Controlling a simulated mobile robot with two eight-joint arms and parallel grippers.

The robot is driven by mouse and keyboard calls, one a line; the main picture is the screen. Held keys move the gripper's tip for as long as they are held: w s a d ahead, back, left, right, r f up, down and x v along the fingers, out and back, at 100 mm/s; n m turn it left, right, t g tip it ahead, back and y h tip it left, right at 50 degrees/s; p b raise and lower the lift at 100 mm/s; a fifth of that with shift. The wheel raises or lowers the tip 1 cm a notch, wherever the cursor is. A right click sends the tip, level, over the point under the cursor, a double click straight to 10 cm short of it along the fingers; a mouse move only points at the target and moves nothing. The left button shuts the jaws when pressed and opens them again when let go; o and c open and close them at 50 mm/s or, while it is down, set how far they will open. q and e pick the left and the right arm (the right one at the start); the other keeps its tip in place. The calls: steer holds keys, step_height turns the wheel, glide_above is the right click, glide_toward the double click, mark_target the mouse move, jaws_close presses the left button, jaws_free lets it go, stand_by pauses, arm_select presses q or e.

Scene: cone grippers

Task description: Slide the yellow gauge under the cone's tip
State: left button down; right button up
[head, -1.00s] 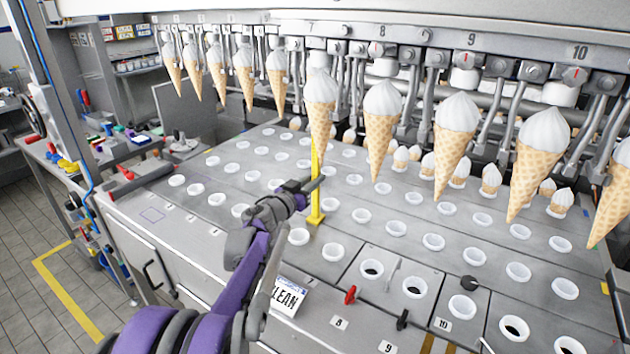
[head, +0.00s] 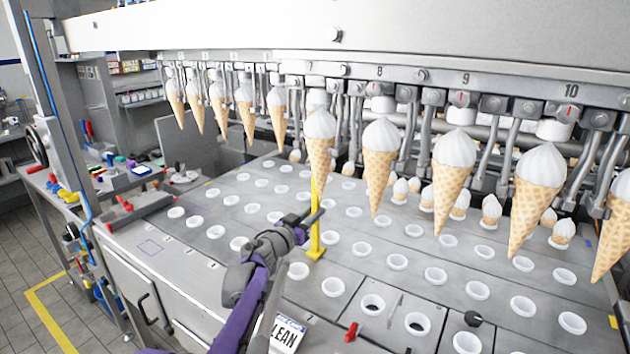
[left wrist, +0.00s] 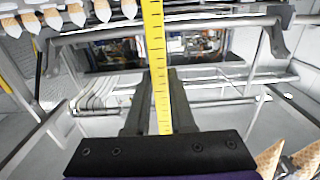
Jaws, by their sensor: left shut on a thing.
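The yellow gauge (head: 316,232) is an upright strip on a small foot, low over or on the grey plate beside a white cup. My left gripper (head: 310,217) is shut on it from the left at about mid-height. In the left wrist view the gauge (left wrist: 156,60) runs up between my fingers, with dark tick marks. The cone (head: 320,150) hangs point down under the machine's 7 mark. Its lower part overlaps the gauge's upper part in the head view, so I cannot tell the gap between them. My right gripper is not in view.
More cones (head: 380,165) hang in a row on both sides, close to the gauge. Rows of white cups (head: 361,249) sit in the grey plate (head: 240,215). Small white-topped cones (head: 491,209) stand farther back. A red knob (head: 351,331) is at the front.

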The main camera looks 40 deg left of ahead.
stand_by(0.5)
arm_select(q)
steer(key=shift+w+d+r, duration=0.1)
steer(key=shift+w+d, duration=0.05)
steer(key=shift+d, duration=1.2)
steer(key=shift+w+d, duration=0.15)
steer(key=shift+d, duration=1.2)
steer(key=shift+r, duration=0.15)
steer(key=shift+r+p, duration=0.75)
steer(key=shift+r, duration=0.1)
steer(key=s+d+r+p, duration=0.1)
steer(key=s+d+p, duration=0.1)
steer(key=s, duration=1.8)
steer(key=shift+d, duration=0.15)
